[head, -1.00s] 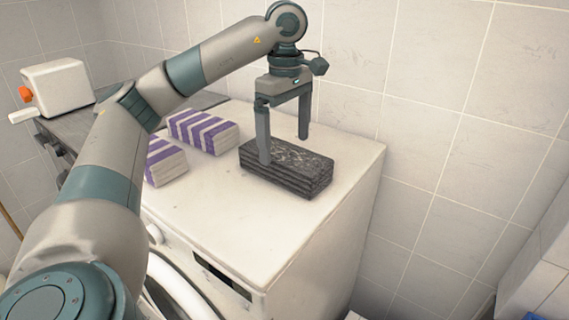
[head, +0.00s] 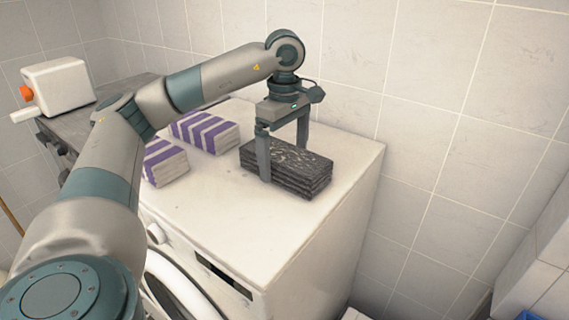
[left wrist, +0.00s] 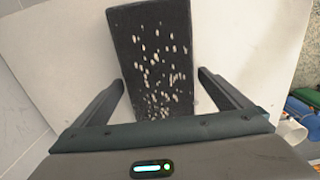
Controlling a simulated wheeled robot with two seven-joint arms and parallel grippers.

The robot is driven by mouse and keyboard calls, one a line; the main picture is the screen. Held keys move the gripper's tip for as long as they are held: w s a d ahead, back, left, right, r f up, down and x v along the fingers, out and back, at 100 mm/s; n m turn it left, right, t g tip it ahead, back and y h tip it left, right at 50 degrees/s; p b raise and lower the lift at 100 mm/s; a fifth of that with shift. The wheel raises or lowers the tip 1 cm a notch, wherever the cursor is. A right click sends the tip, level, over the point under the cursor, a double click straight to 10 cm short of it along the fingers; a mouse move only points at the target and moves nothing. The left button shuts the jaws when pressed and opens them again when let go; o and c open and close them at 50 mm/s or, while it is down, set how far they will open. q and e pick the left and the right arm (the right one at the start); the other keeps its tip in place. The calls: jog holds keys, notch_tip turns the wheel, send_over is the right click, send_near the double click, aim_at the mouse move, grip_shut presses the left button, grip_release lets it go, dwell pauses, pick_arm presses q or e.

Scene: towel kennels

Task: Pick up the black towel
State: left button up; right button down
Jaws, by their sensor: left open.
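The black towel (head: 298,168) is a folded dark stack with pale flecks. It lies flat on top of the white washing machine (head: 228,205), near its right side. My left gripper (head: 282,165) points down over the towel's left part, its fingers on either side of it and low. The near finger hangs in front of the towel's near side; the far fingertip is hidden behind the towel. In the left wrist view the towel (left wrist: 150,50) runs up between the open fingers (left wrist: 160,88), with a gap at each side. My right gripper is not in view.
Two purple-and-white striped towels (head: 205,132) (head: 165,163) lie to the left on the machine. A tiled wall (head: 440,110) stands behind and to the right. A white box-like appliance (head: 58,86) with an orange knob stands at far left. The machine's front top is clear.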

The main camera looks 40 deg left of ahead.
aim_at(286, 153)
pick_arm(q)
jog(key=c, duration=1.3)
jog(key=shift+o, duration=0.2)
jog(key=shift+r, duration=0.2)
jog(key=shift+r+b, duration=0.6)
jog(key=shift+b, duration=0.05)
notch_tip(286, 153, up, 3)
jog(key=shift+w+d+f, duration=0.1)
jog(key=shift+w, duration=0.05)
jog(key=w+d+r+b, duration=0.2)
jog(key=w+d+r, duration=0.4)
jog(key=d, duration=0.3)
jog(key=shift+w+d+r, duration=0.2)
jog(key=shift+w+r, duration=0.05)
jog(key=shift+r, duration=0.1)
jog(key=shift+s+f, duration=0.1)
